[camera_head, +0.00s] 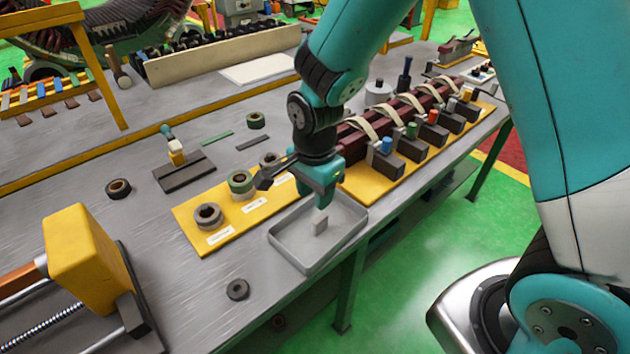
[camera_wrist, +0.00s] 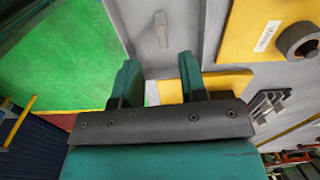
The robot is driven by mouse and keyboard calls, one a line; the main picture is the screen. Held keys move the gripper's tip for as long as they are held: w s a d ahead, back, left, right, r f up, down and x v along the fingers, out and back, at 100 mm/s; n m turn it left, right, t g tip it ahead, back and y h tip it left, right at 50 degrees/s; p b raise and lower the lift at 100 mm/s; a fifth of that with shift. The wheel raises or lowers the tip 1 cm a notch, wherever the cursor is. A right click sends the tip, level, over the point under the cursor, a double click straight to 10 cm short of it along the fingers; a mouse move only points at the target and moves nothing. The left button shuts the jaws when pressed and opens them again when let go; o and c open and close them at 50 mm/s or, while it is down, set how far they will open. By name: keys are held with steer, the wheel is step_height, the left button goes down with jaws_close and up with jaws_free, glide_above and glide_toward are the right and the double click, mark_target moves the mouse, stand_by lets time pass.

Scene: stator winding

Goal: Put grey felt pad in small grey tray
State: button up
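The small light grey felt pad (camera_head: 320,224) is within the outline of the small grey tray (camera_head: 290,259) in the head view. The pad also shows in the wrist view (camera_wrist: 161,30), beyond my fingertips and apart from them. It appears to rest on the tray floor, though contact underneath cannot be seen. My gripper (camera_head: 322,199) points down above the tray, close over the pad. In the wrist view my gripper (camera_wrist: 160,62) has its two fingers spread with nothing between them.
A yellow board (camera_head: 223,233) with ring rolls (camera_head: 208,215) lies left of the tray. Dark blocks with coloured tops (camera_head: 385,158) stand to its right. A black ring (camera_head: 237,289) lies near the table edge.

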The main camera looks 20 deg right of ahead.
steer(key=s+a+r+n+y, duration=0.3)
steer(key=s+r+n+y, duration=0.1)
steer(key=s+r+n, duration=1.3)
steer(key=s+n, duration=0.1)
steer(key=n, duration=0.2)
steer(key=shift+r+n, duration=0.25)
steer(key=shift+n, duration=0.05)
